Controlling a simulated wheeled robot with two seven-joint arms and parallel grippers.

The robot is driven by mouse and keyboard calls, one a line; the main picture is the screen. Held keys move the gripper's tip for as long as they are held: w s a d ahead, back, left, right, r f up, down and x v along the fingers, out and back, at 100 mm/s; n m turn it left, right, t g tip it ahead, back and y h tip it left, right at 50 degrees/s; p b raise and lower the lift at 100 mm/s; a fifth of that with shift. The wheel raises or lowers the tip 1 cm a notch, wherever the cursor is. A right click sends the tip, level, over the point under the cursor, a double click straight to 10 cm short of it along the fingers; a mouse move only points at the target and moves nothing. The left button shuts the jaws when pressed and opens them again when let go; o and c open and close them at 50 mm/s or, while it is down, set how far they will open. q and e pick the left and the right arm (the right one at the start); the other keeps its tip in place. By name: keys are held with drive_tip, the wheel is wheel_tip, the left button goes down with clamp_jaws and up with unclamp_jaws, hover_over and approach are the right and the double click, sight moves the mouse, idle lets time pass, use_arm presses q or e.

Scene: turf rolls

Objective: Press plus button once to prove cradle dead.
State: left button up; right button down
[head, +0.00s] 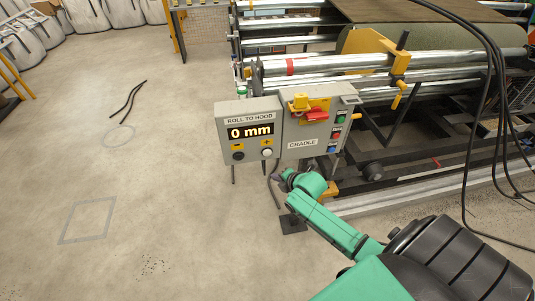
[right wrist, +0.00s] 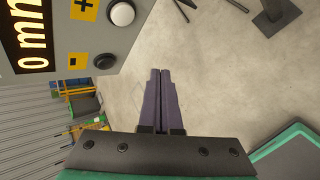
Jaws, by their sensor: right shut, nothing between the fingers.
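The grey control box (head: 222,122) carries a display (head: 250,131) reading "0 mm" under the words "ROLL TO HOOD". Below it are a yellow plus label (head: 267,142) with a white round button (head: 266,153), and a yellow minus label (head: 238,147) with a black button (head: 238,156). In the right wrist view the white button (right wrist: 122,13) is at the top, beyond and left of the fingertips. My right gripper (right wrist: 160,72) is shut and empty, apart from the box. In the head view it is below the box's right part, its fingers hard to make out. My left gripper is out of view.
The adjoining "CRADLE" panel (head: 301,143) has a red handle (head: 316,115), a yellow block (head: 300,102) and several coloured buttons along its right. The roller machine (head: 450,62) stands behind. Black cables (head: 492,80) hang at right. Floor at left (head: 150,190) is mostly clear.

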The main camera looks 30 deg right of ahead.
sight(267, 153)
drive_tip(key=w+d+b, duration=0.3)
drive_tip(key=w+b, duration=0.4)
drive_tip(key=w, duration=0.1)
drive_tip(key=shift+w, duration=0.15)
idle(1.9)
drive_tip(key=shift+w+b, duration=0.35)
drive_tip(key=shift+w, duration=0.05)
